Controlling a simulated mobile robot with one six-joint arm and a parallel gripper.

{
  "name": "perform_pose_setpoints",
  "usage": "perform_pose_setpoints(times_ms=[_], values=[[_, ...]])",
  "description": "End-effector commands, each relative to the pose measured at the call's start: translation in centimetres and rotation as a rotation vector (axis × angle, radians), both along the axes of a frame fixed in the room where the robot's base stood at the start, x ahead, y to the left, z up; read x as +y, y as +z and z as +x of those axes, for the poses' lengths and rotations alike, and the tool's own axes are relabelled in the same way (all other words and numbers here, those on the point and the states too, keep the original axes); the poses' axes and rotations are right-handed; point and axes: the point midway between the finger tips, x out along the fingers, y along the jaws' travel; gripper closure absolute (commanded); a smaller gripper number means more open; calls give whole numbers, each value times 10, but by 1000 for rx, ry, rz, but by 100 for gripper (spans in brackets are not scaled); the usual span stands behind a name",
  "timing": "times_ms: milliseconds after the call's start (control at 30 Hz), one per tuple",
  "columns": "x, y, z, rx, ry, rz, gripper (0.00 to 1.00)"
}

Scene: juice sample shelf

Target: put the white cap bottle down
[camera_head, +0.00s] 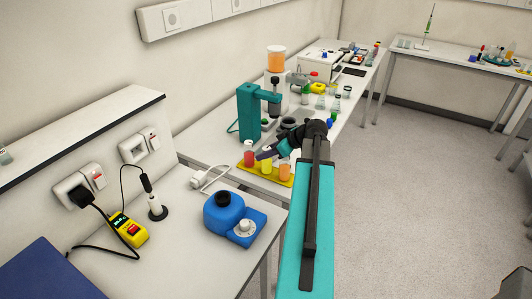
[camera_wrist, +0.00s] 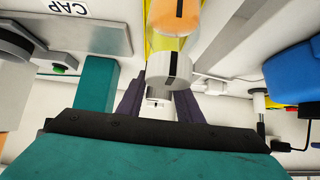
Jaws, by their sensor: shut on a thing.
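The yellow tray (camera_head: 264,174) stands on the bench with a red bottle (camera_head: 249,158), a yellow bottle (camera_head: 266,167) and an orange bottle (camera_head: 285,173) at it. My gripper (camera_head: 264,154) is low over the tray, close to the tops of the red and yellow bottles. In the wrist view my gripper (camera_wrist: 160,96) is shut around a white cap (camera_wrist: 168,70). An orange body with a black stripe (camera_wrist: 178,14) shows beyond the cap. The fingers and cap hide part of the bottle, and I cannot tell whether its base touches the tray.
A teal stand (camera_head: 249,112) is just behind the tray. A blue device with a dial (camera_head: 232,214) sits on the nearer bench, beside a white plug and cable (camera_head: 205,181). Glassware (camera_head: 335,104) stands farther along the bench.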

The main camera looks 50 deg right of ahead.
Motion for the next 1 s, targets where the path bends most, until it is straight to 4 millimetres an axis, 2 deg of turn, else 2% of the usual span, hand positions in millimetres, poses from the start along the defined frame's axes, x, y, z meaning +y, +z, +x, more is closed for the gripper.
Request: perform_pose_setpoints(times_ms=[33, 133, 567, 1000], values=[[0, 0, 0, 1, 0, 0, 64], [0, 0, 0, 1, 0, 0, 48], [-1, 1, -2, 0, -1, -1, 48], [-7, 24, -28, -1, 0, -3, 48]])
